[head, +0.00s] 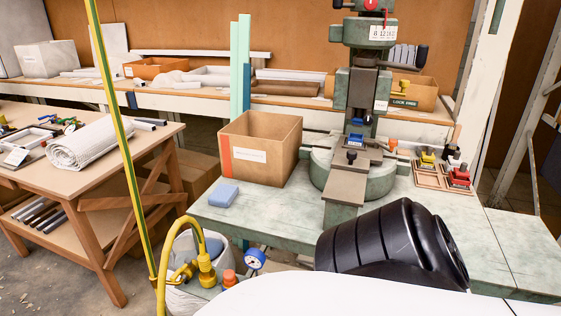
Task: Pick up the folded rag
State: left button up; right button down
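Neither of my grippers shows in the head view. A black ribbed part and a white part of my own body cover the front middle and right of the bench.
The open cardboard box (260,146) stands just behind the rag. The green fly press (363,170) stands right of it. A yellow-green pole (121,150), yellow hose (162,270) and gauge (254,259) are at the bench's left front. Small tools sit in a wooden tray (430,181).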

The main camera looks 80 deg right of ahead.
aim_at(223, 195)
jog(key=z, duration=2.25)
